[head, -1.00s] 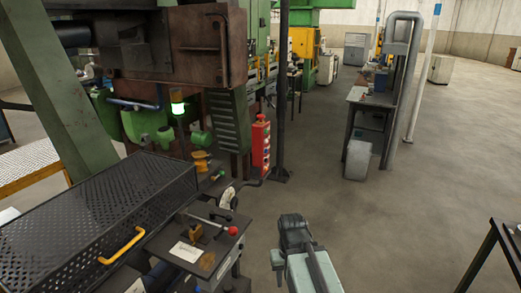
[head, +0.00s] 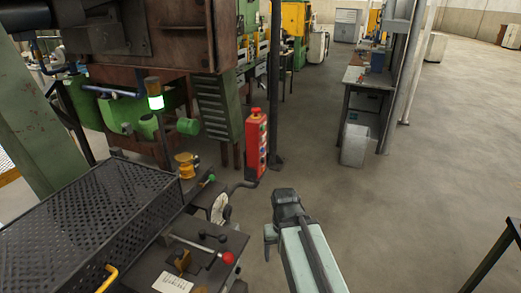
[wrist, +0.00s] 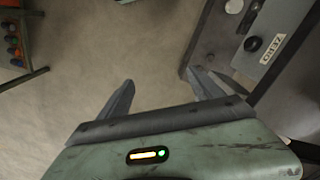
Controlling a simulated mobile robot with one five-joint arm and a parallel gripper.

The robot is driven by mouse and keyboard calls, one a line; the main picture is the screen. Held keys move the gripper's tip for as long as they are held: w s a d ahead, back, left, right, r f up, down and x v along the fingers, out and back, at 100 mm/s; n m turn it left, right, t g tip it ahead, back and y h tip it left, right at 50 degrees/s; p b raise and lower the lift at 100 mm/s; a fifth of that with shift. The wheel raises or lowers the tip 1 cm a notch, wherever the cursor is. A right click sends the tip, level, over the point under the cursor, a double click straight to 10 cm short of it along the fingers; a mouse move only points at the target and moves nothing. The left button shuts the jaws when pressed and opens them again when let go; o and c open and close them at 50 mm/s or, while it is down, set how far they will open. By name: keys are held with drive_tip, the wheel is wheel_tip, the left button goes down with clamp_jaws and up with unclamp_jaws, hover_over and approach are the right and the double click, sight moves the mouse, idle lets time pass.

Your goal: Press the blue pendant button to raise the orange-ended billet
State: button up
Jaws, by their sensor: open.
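A red pendant box (head: 256,145) hangs upright near the middle of the head view, beside a dark post. It has several small buttons on its face; a bluish one shows among them, but they are too small to tell apart well. My gripper (wrist: 163,92) is open and empty in the wrist view, its two fingers apart over bare floor. In the head view my arm is in front of and below the pendant, apart from it, and the fingers are not clear there. I cannot make out an orange-ended billet for certain.
A dark bench with a red-knobbed lever (head: 227,258) and a black mesh cover (head: 75,235) stand at the left. A grey panel (wrist: 270,35) is right of my gripper. Floor right of my arm is clear.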

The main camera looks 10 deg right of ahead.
drive_tip(key=o, duration=0.3)
drive_tip(key=shift+w+d, duration=0.1)
drive_tip(key=shift+d, duration=0.1)
drive_tip(key=shift+d, duration=0.1)
clamp_jaws()
idle(1.4)
